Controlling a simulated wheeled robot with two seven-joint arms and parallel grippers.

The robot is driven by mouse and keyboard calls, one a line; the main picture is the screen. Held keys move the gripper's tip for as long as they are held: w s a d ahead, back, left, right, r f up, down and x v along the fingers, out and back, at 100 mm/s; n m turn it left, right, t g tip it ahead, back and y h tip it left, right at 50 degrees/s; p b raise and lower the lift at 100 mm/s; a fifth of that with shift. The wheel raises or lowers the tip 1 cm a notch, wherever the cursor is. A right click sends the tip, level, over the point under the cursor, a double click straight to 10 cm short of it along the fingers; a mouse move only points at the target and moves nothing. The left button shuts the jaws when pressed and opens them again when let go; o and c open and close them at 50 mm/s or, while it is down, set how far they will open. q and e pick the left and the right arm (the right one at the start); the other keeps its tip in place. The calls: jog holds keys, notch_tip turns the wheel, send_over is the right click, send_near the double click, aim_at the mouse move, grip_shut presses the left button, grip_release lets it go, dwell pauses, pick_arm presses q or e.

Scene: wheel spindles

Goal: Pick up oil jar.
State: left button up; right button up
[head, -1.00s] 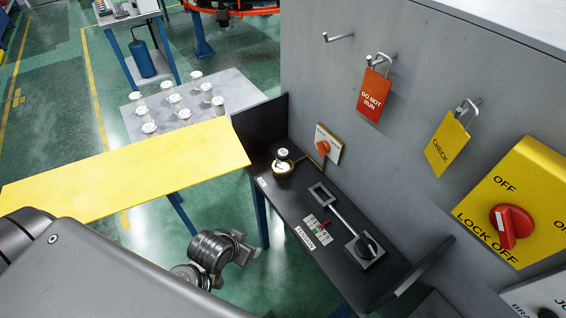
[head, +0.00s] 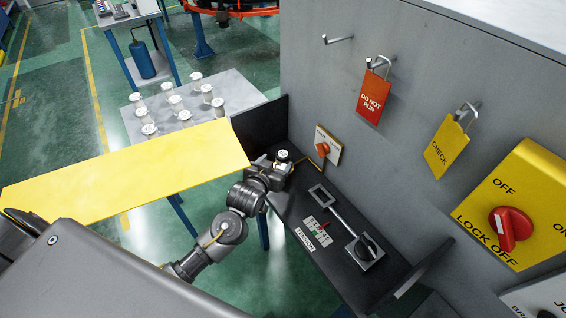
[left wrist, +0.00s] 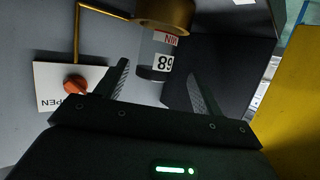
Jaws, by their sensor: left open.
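In the left wrist view the clear jar (left wrist: 155,48) carries a red-and-white label reading 68 and meets a brass collar (left wrist: 165,12). My left gripper (head: 276,167) is beside the jar and hides its lower part in the head view. In the left wrist view its two fingers (left wrist: 158,70) are apart, pointing toward the jar, with the jar roughly between their tips. No grip on the jar shows. My right gripper is not in view.
A yellow panel (head: 130,168) lies left of my left arm. An orange valve knob (head: 322,148) is on the wall beside the jar. A lever (head: 345,222) lies along the shelf. Several white-topped jars (head: 176,103) stand on a grey table behind.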

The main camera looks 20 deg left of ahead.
aim_at(285, 156)
pick_arm(q)
jog(key=shift+x, duration=0.8)
jog(key=shift+w+d+f+p, duration=0.15)
jog(key=shift+w+p, duration=0.15)
jog(key=shift+w, duration=0.15)
jog(key=x, duration=0.4)
jog(key=shift+d+f+p, duration=0.2)
jog(key=shift+d+p, duration=0.05)
jog(key=shift+p, duration=0.15)
jog(key=c, duration=1.1)
jog(key=shift+r, duration=0.1)
